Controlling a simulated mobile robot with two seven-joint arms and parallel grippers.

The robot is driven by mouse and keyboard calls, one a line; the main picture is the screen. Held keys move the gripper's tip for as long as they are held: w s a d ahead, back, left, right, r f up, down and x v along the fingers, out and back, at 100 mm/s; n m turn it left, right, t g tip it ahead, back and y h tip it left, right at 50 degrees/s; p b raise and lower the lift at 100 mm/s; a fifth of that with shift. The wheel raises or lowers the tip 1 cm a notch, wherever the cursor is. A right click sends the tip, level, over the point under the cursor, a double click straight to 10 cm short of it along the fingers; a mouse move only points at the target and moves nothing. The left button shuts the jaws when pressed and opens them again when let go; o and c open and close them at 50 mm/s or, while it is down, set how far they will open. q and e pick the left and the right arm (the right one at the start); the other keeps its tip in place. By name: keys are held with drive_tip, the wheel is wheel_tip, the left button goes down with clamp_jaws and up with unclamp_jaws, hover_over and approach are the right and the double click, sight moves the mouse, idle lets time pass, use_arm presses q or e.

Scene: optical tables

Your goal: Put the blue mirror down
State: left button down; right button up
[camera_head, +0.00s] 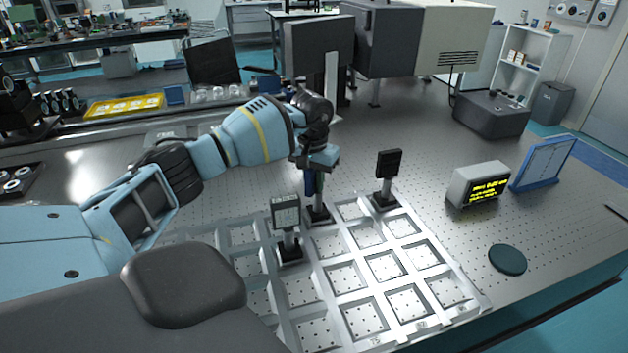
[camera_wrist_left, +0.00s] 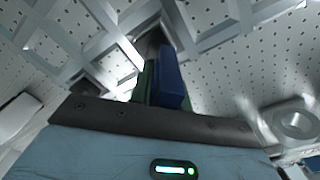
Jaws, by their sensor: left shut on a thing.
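My left gripper (camera_head: 316,172) is shut on the blue mirror (camera_head: 309,183), which hangs or stands below it with its post and dark base (camera_head: 318,213) at the far side of the metal grid tray (camera_head: 365,317). The mirror looks upright; I cannot tell if its base touches the compartment floor. In the left wrist view the blue mirror (camera_wrist_left: 171,78) sits upright between the jaws, with green beside it, over the grid. My right gripper is not in view.
A light-faced optic (camera_head: 286,212) on a post stands in the tray just nearer, and a black optic (camera_head: 389,163) stands at its far right. Several tray compartments are empty. A display box (camera_head: 478,185), a blue-framed panel (camera_head: 543,163) and a dark disc (camera_head: 507,260) are at right.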

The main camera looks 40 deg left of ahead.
use_arm(q)
drive_tip(key=c, duration=1.3)
unclamp_jaws()
drive_tip(key=shift+f, duration=0.1)
drive_tip(key=shift+r, duration=0.4)
drive_tip(key=r, duration=1.1)
drive_tip(key=shift+s+d+r, duration=0.1)
drive_tip(key=shift+s+r, duration=0.15)
drive_tip(key=shift+s, duration=0.05)
drive_tip(key=shift+f, duration=0.1)
